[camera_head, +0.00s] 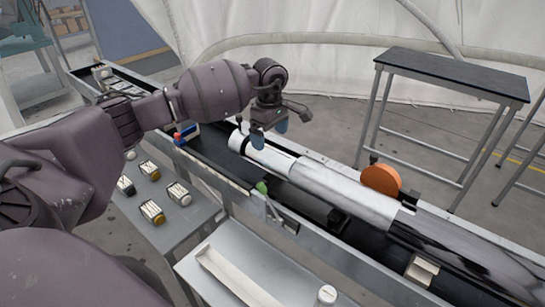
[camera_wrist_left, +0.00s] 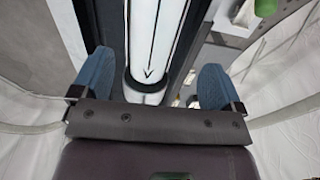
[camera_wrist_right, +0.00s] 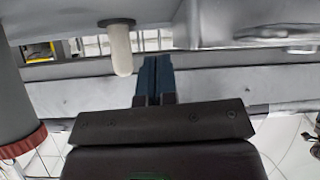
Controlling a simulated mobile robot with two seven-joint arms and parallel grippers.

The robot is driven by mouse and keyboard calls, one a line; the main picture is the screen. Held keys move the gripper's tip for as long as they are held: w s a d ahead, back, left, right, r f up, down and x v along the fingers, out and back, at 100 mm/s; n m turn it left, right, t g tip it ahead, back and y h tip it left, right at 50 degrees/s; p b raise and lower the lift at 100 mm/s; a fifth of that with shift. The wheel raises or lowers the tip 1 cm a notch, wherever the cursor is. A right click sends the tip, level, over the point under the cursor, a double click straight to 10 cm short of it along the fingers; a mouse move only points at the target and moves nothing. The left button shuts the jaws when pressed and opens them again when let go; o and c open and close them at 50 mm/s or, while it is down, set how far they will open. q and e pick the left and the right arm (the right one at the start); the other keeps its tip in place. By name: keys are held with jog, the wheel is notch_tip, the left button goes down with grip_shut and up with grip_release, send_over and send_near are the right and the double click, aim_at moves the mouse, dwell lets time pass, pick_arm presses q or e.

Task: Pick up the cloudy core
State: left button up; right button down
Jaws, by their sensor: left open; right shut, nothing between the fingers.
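A long pale core lies lengthwise in the dark tray. I cannot tell for sure which part is the cloudy core. My left gripper (camera_head: 269,131) is open, just above the white left end, with nothing in it. In the left wrist view the white core (camera_wrist_left: 155,45) runs between the two open blue fingers, apart from them. My right gripper (camera_wrist_right: 153,78) is shut and empty, seen only in its wrist view.
An orange disc (camera_head: 381,181) stands at the tray's far side. A grey side shelf (camera_head: 180,228) holds several small labelled blocks. A black-topped table (camera_head: 450,75) is behind. A pale rod (camera_wrist_right: 120,50) hangs near the right gripper.

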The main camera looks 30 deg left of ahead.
aim_at(272, 149)
pick_arm(q)
notch_tip(272, 149, down, 2)
jog(key=shift+w+f, duration=0.1)
pick_arm(e)
jog(key=shift+w, duration=0.2)
pick_arm(q)
jog(key=f, duration=0.3)
jog(key=shift+w+f, duration=0.35)
pick_arm(e)
jog(key=shift+w+a+r, duration=0.15)
jog(key=shift+w+r, duration=0.45)
jog(key=shift+r, duration=0.1)
pick_arm(q)
jog(key=shift+f, duration=0.6)
pick_arm(e)
jog(key=shift+r, duration=0.1)
jog(key=shift+s, duration=0.1)
